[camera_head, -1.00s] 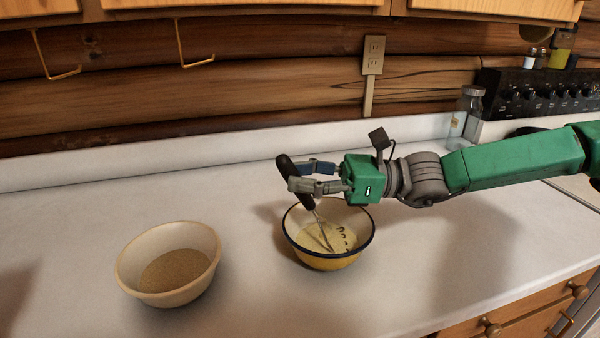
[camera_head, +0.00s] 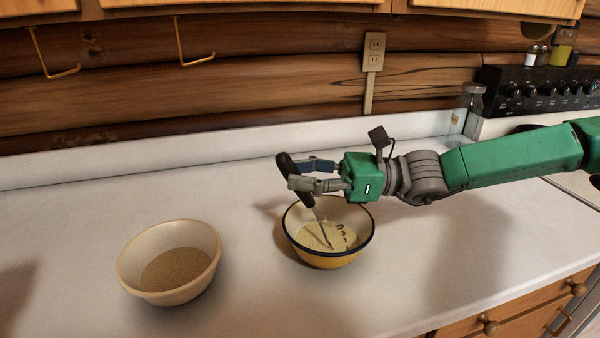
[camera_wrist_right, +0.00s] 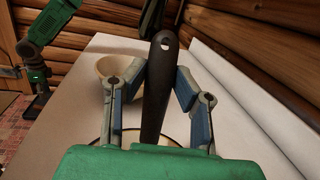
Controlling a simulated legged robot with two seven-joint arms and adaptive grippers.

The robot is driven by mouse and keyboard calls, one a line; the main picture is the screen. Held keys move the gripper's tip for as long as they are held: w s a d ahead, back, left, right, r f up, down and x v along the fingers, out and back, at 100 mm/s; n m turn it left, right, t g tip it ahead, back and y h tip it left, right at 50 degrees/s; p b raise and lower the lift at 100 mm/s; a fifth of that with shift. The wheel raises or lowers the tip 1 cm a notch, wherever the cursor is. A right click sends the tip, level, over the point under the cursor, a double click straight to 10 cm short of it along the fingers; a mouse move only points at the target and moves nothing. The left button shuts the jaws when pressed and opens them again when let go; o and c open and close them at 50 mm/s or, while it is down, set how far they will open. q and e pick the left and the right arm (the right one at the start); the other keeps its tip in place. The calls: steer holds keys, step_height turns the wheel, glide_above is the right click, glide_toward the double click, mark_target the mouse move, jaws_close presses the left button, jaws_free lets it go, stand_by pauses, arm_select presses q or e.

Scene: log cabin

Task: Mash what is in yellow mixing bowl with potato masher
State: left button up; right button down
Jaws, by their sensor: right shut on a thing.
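The yellow mixing bowl (camera_head: 328,260) with a dark rim stands on the white counter, right of the picture's centre, with pale yellow content (camera_head: 316,238) in it. The potato masher (camera_head: 286,166) has a black handle and a metal head that sits in the bowl, against the content. My right gripper (camera_head: 300,177) is shut on the black handle above the bowl's back left rim, and the masher is tilted. In the right wrist view the handle (camera_wrist_right: 158,90) stands between the two fingers. My left gripper is not seen in the head view.
A cream bowl (camera_head: 128,275) with brown content stands on the counter (camera_head: 80,215) to the left. A glass jar (camera_head: 470,105) and a black stove panel (camera_head: 540,92) are at the back right. The counter between the bowls and at the left is clear.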

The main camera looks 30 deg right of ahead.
steer(key=shift+r, duration=0.15)
steer(key=shift+w+a+r+p, duration=0.15)
steer(key=shift+a+r+p, duration=0.35)
steer(key=shift+r, duration=0.7)
steer(key=shift+w+a+r+p, duration=0.1)
steer(key=shift+a+r+p, duration=0.45)
steer(key=shift+r, duration=0.7)
steer(key=shift+w+a+r+p, duration=0.15)
steer(key=shift+a+r+p, duration=0.35)
steer(key=shift+r, duration=0.7)
steer(key=shift+r, duration=0.1)
step_height(320, 180, up, 4)
steer(key=p, duration=0.3)
steer(key=shift+p, duration=0.35)
